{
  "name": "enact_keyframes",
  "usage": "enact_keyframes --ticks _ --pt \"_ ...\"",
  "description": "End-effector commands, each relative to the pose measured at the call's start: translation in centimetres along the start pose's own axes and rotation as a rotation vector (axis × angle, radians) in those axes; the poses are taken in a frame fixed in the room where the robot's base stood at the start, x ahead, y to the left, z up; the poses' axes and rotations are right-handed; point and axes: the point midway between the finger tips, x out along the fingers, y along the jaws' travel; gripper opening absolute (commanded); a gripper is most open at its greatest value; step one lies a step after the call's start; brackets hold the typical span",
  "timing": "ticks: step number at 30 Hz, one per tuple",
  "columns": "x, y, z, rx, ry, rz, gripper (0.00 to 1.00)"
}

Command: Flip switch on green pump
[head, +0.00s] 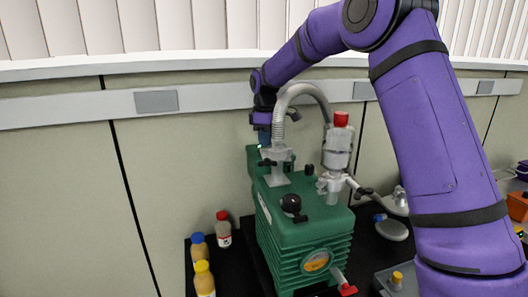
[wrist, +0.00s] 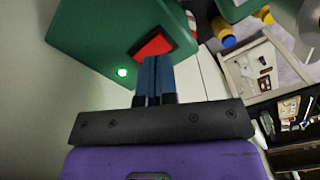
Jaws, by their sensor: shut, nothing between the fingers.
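The green pump (head: 305,235) stands on a black bench top in the head view, with a grey hose and a bottle fitted on top. In the wrist view the pump's green housing (wrist: 95,40) fills the upper left. A red switch (wrist: 153,45) is on its face, beside a lit green light (wrist: 122,72). My gripper (wrist: 155,62) is shut and empty, its blue fingertips at the lower edge of the switch; I cannot tell whether they touch it. In the head view my gripper (head: 264,140) is behind the pump's far end, partly hidden by the hose.
Bottles with a red cap (head: 223,232), a blue cap (head: 199,247) and a yellow cap (head: 204,279) stand left of the pump. The wall with a grey rail (head: 60,109) is close behind the arm. Glassware and hose fittings (head: 392,226) lie to the right.

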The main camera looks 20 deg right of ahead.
Motion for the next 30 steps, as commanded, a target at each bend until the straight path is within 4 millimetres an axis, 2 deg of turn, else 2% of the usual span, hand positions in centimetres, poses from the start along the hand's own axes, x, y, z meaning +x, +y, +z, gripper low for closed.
enact_keyframes --ticks 18,30 --pt "-4.1 0.0 0.0 0.0 0.0 0.0 0.0" --pt "-4.3 0.0 0.0 0.0 0.0 0.0 0.0"
